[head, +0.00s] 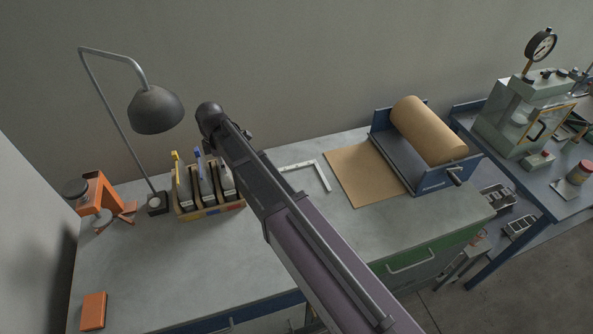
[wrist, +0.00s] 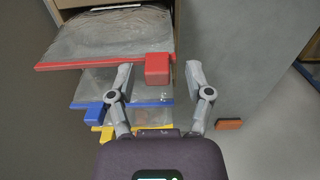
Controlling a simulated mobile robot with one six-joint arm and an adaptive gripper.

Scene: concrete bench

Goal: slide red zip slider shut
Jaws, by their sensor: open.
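The red zip slider (wrist: 157,68) is a red block near the right end of a red rail (wrist: 95,61) across a clear bag (wrist: 115,35) in the wrist view. My gripper (wrist: 160,74) is open, with one finger on each side of the slider and visible gaps on both sides. I cannot tell how its fingertips compare in depth with the slider. In the head view my arm crosses the bench and hides the red slider and my gripper.
Bags with a blue slider (wrist: 93,110) and a yellow slider (wrist: 104,133) lie beside the red one. The bag rack (head: 208,209) stands near a lamp (head: 155,110) and an orange clamp-like stand (head: 98,192). The bench front is mostly clear, with an orange block (head: 93,310).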

